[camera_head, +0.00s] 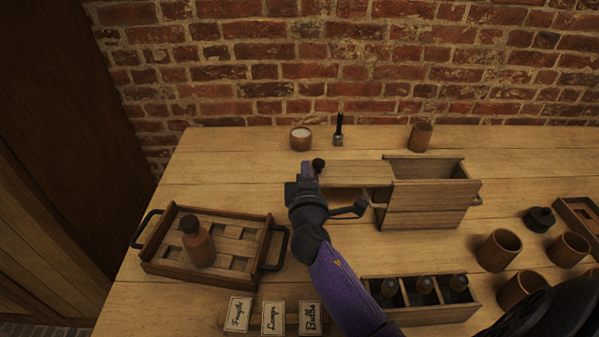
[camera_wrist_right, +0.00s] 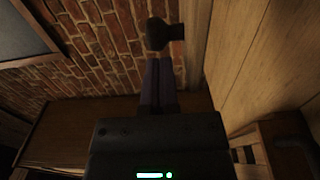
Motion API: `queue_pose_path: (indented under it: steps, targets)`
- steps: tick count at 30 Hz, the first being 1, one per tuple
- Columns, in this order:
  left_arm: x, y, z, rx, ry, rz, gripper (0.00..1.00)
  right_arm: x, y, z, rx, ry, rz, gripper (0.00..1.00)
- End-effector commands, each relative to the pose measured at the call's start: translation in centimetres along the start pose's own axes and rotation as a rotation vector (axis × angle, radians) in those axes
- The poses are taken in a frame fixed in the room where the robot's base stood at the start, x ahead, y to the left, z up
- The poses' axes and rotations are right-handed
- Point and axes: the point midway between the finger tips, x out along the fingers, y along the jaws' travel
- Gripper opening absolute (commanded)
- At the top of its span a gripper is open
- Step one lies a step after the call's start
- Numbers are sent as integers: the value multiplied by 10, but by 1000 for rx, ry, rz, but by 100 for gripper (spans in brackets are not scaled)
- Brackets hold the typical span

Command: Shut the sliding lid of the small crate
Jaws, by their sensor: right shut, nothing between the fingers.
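The small wooden crate (camera_head: 428,215) stands right of centre on the table, its top largely open. Its sliding lid (camera_head: 355,174) sticks out to the left, drawn well out of the crate. A dark round knob (camera_head: 319,164) sits at the lid's left end; it also shows in the wrist view (camera_wrist_right: 158,34), just past my fingertips. My right gripper (camera_head: 308,172) is shut and empty, at the knob's left side. I cannot tell whether the fingers touch the knob. My left gripper is not in view.
A tray with a bottle (camera_head: 198,243) stands at left. A box of jars (camera_head: 435,312) and label cards (camera_head: 272,317) are in front. Cups (camera_head: 499,250) stand at right. A candle (camera_head: 300,138), a brush (camera_head: 338,131) and a cup (camera_head: 420,136) are behind.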

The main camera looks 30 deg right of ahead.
Motion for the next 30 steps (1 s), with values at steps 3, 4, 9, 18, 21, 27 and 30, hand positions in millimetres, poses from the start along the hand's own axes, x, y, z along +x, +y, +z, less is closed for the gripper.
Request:
queue_pose_path:
  steps: [3,4,9,18,21,27,30]
  targets:
    - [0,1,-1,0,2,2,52,0,0,0,0,0,0,0]
    - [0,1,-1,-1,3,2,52,0,0,0,0,0,0,0]
    - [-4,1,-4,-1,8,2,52,0,0,19,-1,-4,-2,0]
    - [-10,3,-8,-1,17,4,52,-2,0,104,-3,-3,0,0]
    - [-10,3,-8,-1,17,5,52,-2,-1,123,-1,-2,-1,0]
    - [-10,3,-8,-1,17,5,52,-3,0,139,0,0,2,0]
    - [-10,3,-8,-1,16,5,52,-3,0,139,1,0,2,0]
